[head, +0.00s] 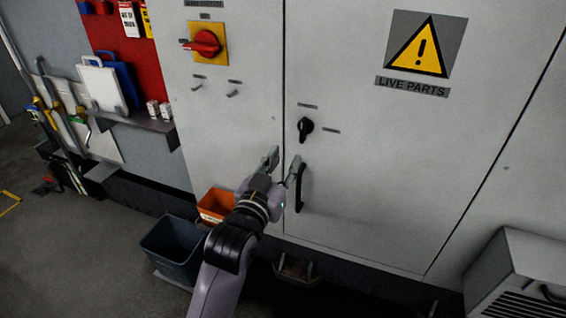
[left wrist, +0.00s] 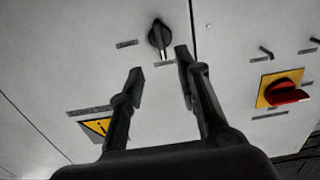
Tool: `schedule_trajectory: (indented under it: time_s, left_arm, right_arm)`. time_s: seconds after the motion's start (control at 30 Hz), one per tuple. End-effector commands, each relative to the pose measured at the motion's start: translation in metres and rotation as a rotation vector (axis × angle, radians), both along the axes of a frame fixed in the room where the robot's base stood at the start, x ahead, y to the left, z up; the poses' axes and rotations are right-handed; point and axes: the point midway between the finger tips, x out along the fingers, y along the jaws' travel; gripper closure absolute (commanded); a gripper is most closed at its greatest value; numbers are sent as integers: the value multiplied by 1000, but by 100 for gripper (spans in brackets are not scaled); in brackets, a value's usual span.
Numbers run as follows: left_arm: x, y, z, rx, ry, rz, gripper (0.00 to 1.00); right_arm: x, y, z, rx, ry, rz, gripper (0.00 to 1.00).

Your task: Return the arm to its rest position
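My left gripper (head: 284,164) is in front of the grey cabinet, near the door seam and just left of the top of the black door handle (head: 301,188). I cannot tell whether it touches the handle. In the left wrist view the gripper's fingers (left wrist: 159,64) are spread with nothing between them. The handle does not show in that view. A black rotary knob (head: 305,126) is above the gripper; it also shows beyond the fingertips in the left wrist view (left wrist: 157,37). My right gripper is not in view.
The cabinet door (head: 370,170) is shut. A red rotary switch (head: 206,43) is at upper left. An orange bin (head: 214,203) and a dark blue-grey bin (head: 172,245) stand left of my arm. A shelf (head: 140,122) juts out at left. A grey box (head: 525,270) is at lower right.

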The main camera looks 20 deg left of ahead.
Motion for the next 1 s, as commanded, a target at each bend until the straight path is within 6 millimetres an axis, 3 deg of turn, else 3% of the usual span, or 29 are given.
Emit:
schedule_trajectory:
  time_s: [0.33, 0.47, 0.57, 0.77, 0.87, 1.0]
  left_arm:
    - [1, 0, -1, 0, 2, 0, 69]
    - [6, -3, -26, 7, 42, -7, 69]
    - [15, -9, -78, 22, 122, -21, 69]
    - [13, -21, -229, 58, 351, -59, 69]
    - [-2, -23, -305, 76, 465, -76, 69]
    - [-38, -23, -406, 98, 623, -96, 69]
  right_arm:
    - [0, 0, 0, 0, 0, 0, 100]
    - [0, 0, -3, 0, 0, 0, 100]
    - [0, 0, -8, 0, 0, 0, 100]
    - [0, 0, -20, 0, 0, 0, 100]
    - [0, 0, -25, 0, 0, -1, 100]
    - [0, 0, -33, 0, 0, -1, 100]
